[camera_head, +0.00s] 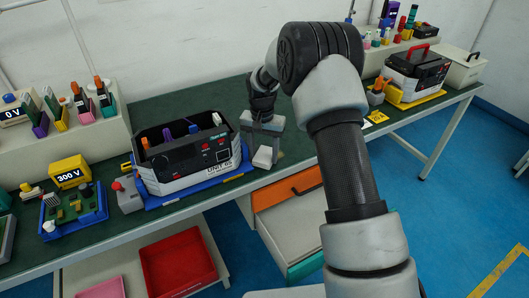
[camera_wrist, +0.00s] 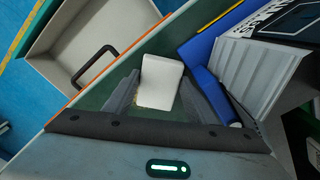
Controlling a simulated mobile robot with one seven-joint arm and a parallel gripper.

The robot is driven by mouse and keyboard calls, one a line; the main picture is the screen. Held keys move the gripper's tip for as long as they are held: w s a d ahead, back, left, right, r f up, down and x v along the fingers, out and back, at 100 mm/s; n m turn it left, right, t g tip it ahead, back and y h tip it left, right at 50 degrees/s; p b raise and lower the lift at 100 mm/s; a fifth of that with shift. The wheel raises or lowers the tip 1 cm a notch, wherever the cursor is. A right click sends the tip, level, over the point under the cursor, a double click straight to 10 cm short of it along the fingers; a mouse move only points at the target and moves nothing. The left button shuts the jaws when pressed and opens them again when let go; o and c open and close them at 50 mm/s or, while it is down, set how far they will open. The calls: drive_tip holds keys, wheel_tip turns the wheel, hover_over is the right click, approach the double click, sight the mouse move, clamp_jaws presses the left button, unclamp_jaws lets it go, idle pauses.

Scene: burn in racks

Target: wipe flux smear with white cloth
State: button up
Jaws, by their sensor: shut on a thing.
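The white cloth (camera_head: 263,157) is a small folded block at the front edge of the green bench. My gripper (camera_head: 263,142) points down over it, right of the unit in the blue tray. In the wrist view the cloth (camera_wrist: 160,80) sits between the two grey fingers of my gripper (camera_wrist: 161,92), which is shut on it. The cloth is at or just above the bench top; I cannot tell if it touches. A faint tan patch shows at the cloth's lower edge in the wrist view; whether this is the flux smear is unclear.
A black-and-white unit (camera_head: 190,158) stands on a blue tray (camera_head: 154,202) close left of my gripper. An open drawer with an orange front (camera_head: 290,186) juts out below the bench edge. Another unit (camera_head: 416,72) stands on a yellow tray at right. Racks line the back.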

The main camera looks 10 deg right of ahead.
drive_tip(key=shift+w, duration=0.35)
drive_tip(key=shift+w+d, duration=0.45)
drive_tip(key=shift+d, duration=0.7)
drive_tip(key=shift+w+d, duration=0.4)
drive_tip(key=shift+d, duration=0.75)
drive_tip(key=shift+w+d, duration=0.45)
drive_tip(key=shift+d, duration=0.7)
wheel_tip(320, 180, up, 6)
drive_tip(key=p, duration=0.4)
drive_tip(key=shift+r, duration=0.15)
wheel_tip(320, 180, up, 3)
drive_tip(key=shift+f+p, duration=0.1)
drive_tip(key=shift+p, duration=0.85)
drive_tip(key=shift+f, duration=0.1)
